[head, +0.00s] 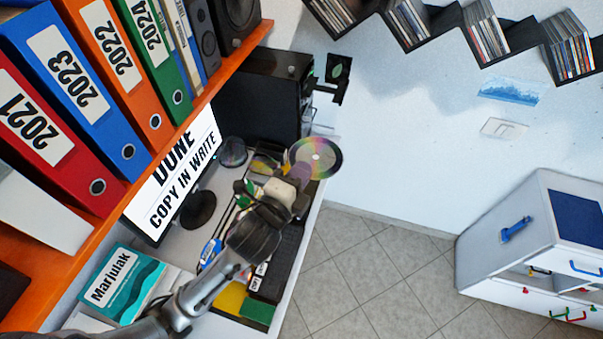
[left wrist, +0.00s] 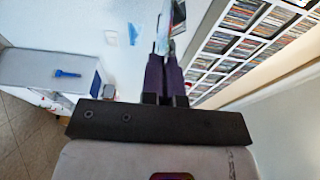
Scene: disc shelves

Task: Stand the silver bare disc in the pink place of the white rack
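The silver bare disc (head: 316,157) shows in the head view with a rainbow sheen, beyond the tip of my left gripper (head: 297,172). My left gripper is shut on the disc's near edge and holds it up in front of the desk. In the left wrist view the fingers (left wrist: 166,62) are close together, and the disc (left wrist: 165,30) is seen nearly edge-on between their tips. A white rack (left wrist: 232,22) filled with many disc cases stands at the right of the left wrist view. I cannot make out a pink place on it. My right gripper is not in view.
A black zigzag shelf (head: 510,38) with disc cases hangs at the top right of the head view. An orange shelf (head: 95,240) with binders is at left, above a monitor (head: 180,170). A white cabinet (head: 500,225) stands at right. The floor (head: 370,270) between is clear.

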